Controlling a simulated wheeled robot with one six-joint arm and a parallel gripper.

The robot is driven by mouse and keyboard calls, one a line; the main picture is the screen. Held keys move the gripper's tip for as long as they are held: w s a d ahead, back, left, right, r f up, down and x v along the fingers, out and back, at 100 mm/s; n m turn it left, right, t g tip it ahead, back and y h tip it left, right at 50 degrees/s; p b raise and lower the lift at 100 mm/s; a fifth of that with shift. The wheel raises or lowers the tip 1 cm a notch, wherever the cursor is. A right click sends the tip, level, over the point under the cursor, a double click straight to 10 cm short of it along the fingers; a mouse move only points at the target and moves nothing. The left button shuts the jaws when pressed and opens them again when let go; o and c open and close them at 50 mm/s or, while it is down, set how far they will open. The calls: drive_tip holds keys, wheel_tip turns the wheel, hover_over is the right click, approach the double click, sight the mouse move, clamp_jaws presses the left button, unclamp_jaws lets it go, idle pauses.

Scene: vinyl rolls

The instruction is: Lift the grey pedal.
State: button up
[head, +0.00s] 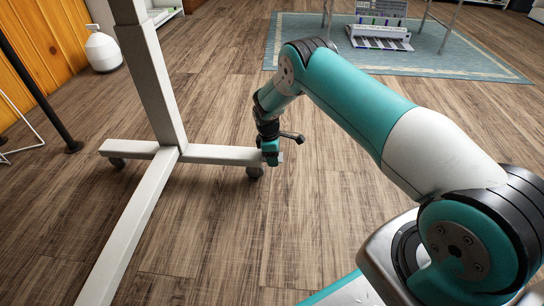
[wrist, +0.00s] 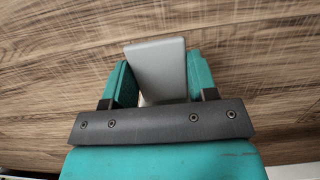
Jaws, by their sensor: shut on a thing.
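The grey pedal (wrist: 158,68) is a flat, light grey rounded plate between the two teal fingers in the wrist view. My gripper (head: 270,157) is shut on it. In the head view the gripper points down near the floor, at the right end of the white stand's foot (head: 218,154). Only a small pale bit shows beside the fingers there, and I cannot tell whether it is the pedal or the foot. The pedal's lower end is hidden by the gripper in the wrist view.
The white stand's post (head: 155,85) rises at the left, with casters (head: 255,172) under its foot. A white bottle-shaped container (head: 102,50) stands by the wooden wall. A blue rug (head: 440,62) with a white rack lies at the back. Wooden floor at front centre is clear.

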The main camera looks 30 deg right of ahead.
idle(0.4)
drive_tip(key=o, duration=1.3)
drive_tip(key=shift+r, duration=0.1)
wheel_tip(320, 180, up, 17)
drive_tip(key=w+a+p, duration=0.1)
drive_tip(key=a+p, duration=0.1)
drive_tip(key=p, duration=0.7)
drive_tip(key=shift+w, duration=0.2)
drive_tip(key=shift+a, duration=0.1)
